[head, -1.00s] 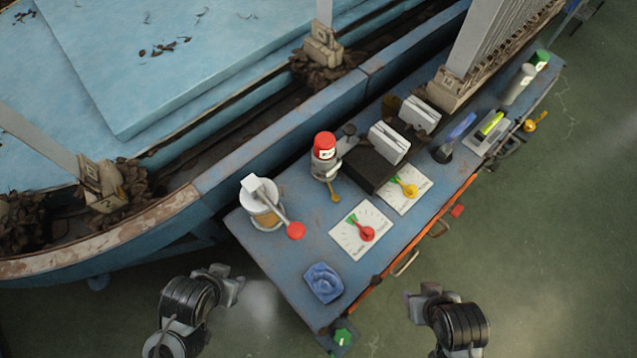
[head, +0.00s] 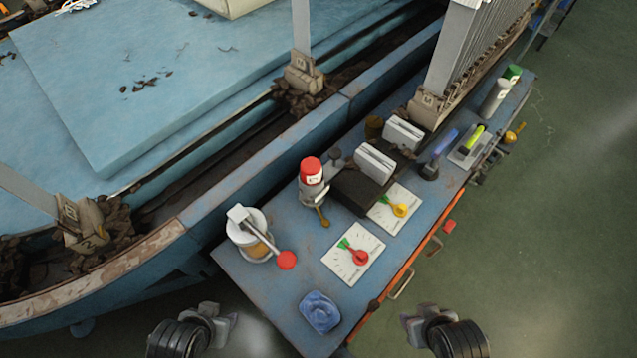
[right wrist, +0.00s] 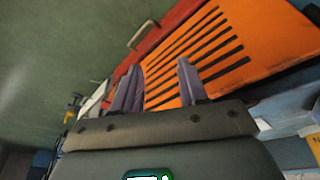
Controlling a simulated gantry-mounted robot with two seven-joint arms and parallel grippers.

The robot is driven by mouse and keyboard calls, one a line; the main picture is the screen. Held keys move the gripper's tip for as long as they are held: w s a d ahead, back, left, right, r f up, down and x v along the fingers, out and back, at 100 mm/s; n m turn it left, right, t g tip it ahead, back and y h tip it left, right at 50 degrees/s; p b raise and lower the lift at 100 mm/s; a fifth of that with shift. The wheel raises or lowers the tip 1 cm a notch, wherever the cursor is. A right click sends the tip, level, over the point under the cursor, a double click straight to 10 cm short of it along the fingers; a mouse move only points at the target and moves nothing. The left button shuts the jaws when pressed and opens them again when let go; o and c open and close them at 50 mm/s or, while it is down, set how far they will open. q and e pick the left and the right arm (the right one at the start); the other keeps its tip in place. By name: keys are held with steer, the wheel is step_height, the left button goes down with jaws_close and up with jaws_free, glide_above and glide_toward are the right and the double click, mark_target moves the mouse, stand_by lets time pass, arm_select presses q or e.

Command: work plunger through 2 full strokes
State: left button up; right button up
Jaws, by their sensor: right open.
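A pot with a white top (head: 247,222) stands at the near left corner of the blue bench. A grey lever (head: 262,239) runs from its top to a red ball knob (head: 286,260); this looks like the plunger's handle. My left gripper (head: 228,327) is low in the head view, below the pot and apart from it; its jaws are too small to read. My right gripper (head: 411,325) is off the bench's front side. In the right wrist view its two fingers (right wrist: 160,84) are apart with nothing between them.
The bench (head: 285,285) also holds a blue cloth-like piece (head: 320,312), two dial plates with red (head: 352,268) and yellow pointers (head: 384,220), and a red-capped bottle (head: 311,171). An orange slotted panel (right wrist: 225,60) faces my right gripper. Green floor lies open to the right.

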steer(key=shift+a, duration=0.1)
jaws_close()
stand_by(1.8)
